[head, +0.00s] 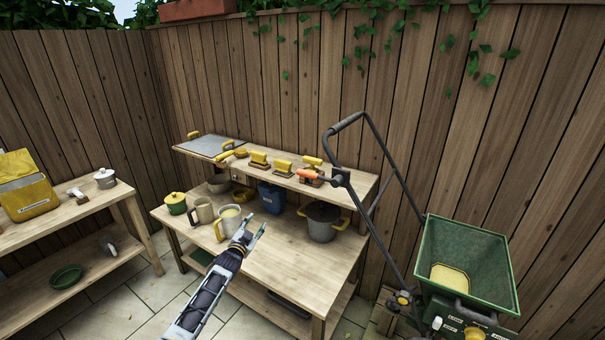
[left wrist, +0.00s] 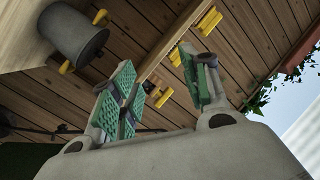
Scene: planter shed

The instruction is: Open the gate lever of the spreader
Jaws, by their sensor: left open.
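The spreader stands at the right of the head view, with a green hopper (head: 467,262) and a dark bent handle frame (head: 378,215). An orange-tipped lever (head: 309,175) juts left from a black clamp on the handle, in front of the bench's upper shelf; it looks like the gate lever. My left gripper (head: 252,227) is open and empty above the potting bench, lower left of the lever and apart from it. Its spread green-padded fingers (left wrist: 158,92) show in the left wrist view, with nothing between them. My right gripper is in neither view.
The potting bench (head: 285,262) carries mugs (head: 227,220), a blue bin (head: 271,197) and a grey pot (head: 321,222) near my left gripper. Yellow-handled tools (head: 283,167) line its upper shelf. A side bench (head: 60,214) stands left; a wooden fence closes the back.

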